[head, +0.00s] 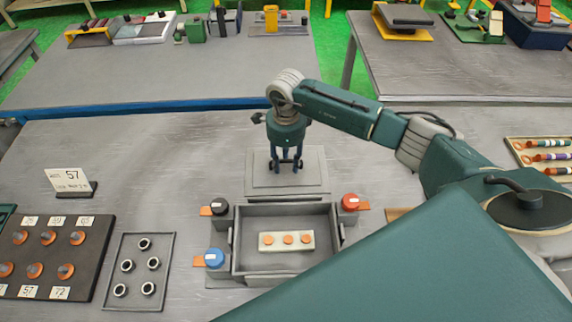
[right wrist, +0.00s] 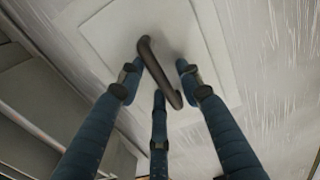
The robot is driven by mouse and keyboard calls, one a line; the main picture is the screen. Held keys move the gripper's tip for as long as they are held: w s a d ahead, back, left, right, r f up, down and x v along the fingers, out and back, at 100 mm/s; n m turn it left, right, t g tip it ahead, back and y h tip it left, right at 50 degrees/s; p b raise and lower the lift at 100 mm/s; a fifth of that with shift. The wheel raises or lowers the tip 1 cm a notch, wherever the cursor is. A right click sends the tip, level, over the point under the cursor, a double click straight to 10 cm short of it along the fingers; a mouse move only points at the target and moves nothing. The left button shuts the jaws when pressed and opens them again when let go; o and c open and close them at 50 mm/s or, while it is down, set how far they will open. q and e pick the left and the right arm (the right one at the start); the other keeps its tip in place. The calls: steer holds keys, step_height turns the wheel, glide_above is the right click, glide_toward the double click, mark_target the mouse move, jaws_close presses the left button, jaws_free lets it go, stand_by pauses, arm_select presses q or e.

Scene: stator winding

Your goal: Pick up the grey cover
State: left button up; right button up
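The grey cover (head: 311,174) lies flat on the table just behind the open grey box. It is a stepped rectangular plate, and it shows pale in the right wrist view (right wrist: 205,40). A dark bar handle (right wrist: 160,72) stands on the cover in the right wrist view. My right gripper (head: 288,166) points down over the middle of the cover. Its three fingers (right wrist: 158,88) are spread around the handle with gaps visible. Whether any fingertip touches the handle is unclear. My left gripper is not in view.
The open grey box (head: 286,209) holds a pale block with orange discs (head: 286,241). Black, blue and red knobs (head: 350,202) flank it. A dark tray (head: 52,257) and a grey ring tray (head: 138,270) lie left. The table left of the cover is clear.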

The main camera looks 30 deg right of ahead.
steer(key=shift+f, duration=0.1)
steer(key=shift+c, duration=0.8)
jaws_close()
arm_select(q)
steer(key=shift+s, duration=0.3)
arm_select(e)
steer(key=shift+w, duration=0.1)
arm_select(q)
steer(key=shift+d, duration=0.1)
